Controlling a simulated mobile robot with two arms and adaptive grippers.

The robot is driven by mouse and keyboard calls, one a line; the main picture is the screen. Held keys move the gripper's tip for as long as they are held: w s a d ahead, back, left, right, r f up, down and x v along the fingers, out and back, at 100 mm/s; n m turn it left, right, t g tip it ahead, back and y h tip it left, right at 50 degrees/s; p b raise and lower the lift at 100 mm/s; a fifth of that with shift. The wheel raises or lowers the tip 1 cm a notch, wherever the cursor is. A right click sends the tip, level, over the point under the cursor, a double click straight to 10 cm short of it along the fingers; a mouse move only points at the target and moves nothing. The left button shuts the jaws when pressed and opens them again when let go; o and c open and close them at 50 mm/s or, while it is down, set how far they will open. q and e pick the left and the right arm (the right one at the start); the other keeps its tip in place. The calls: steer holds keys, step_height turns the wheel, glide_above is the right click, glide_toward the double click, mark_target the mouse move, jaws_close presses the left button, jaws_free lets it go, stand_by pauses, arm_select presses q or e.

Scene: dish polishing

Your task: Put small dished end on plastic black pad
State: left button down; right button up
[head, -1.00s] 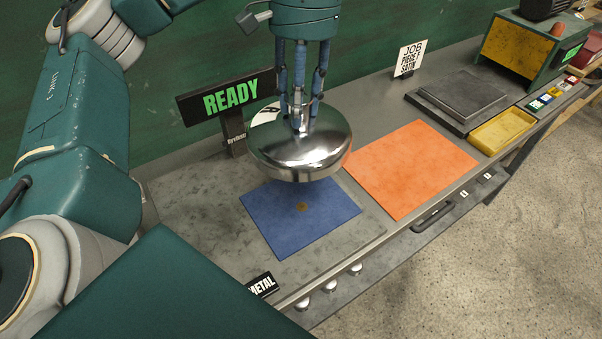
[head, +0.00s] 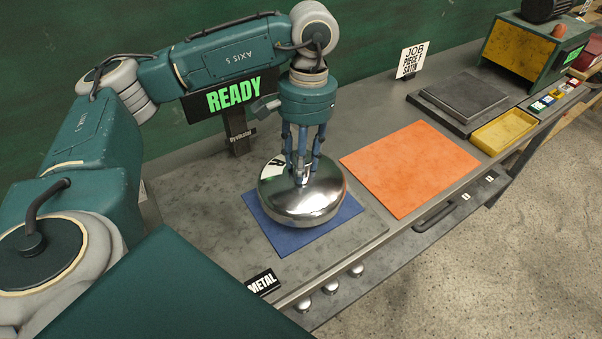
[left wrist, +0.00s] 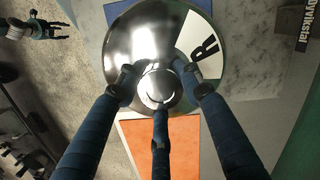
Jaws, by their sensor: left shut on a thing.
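A shiny round metal dished end (head: 315,205) with a small knob on top sits over the blue pad (head: 270,236). I cannot tell whether it touches the pad. My left gripper (head: 300,178) is above it with its three blue fingers closed on the knob. In the left wrist view the dished end (left wrist: 135,50) fills the upper middle, with the fingers (left wrist: 160,92) around the knob. A black pad (head: 463,95) lies at the back right, bare on top. A teal part that looks like my right gripper (left wrist: 37,27) shows small at the wrist view's upper left.
An orange pad (head: 410,168) lies bare between the blue and black pads. A yellow tray (head: 505,130) and a green machine (head: 530,55) stand at the right. A READY sign (head: 235,97), a JOB card (head: 411,60) and a METAL label (head: 262,283) stand on the bench.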

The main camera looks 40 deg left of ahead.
arm_select(q)
step_height(320, 180, down, 3)
steer(key=shift+r+p, duration=0.1)
steer(key=shift+p, duration=0.25)
steer(key=shift+f, duration=0.7)
arm_select(e)
steer(key=shift+s+d+r, duration=0.2)
steer(key=shift+s+d, duration=0.1)
steer(key=shift+s, duration=0.25)
steer(key=shift+s+d+r, duration=0.2)
steer(key=shift+s+d, duration=0.05)
steer(key=shift+s, duration=0.3)
steer(key=shift+w, duration=0.15)
arm_select(q)
steer(key=shift+f, duration=0.15)
steer(key=c, duration=1.2)
jaws_free()
steer(key=shift+s, duration=0.1)
steer(key=shift+o, duration=0.2)
arm_select(e)
steer(key=shift+w+f, duration=0.1)
steer(key=shift+w, duration=0.1)
steer(key=shift+a, duration=0.1)
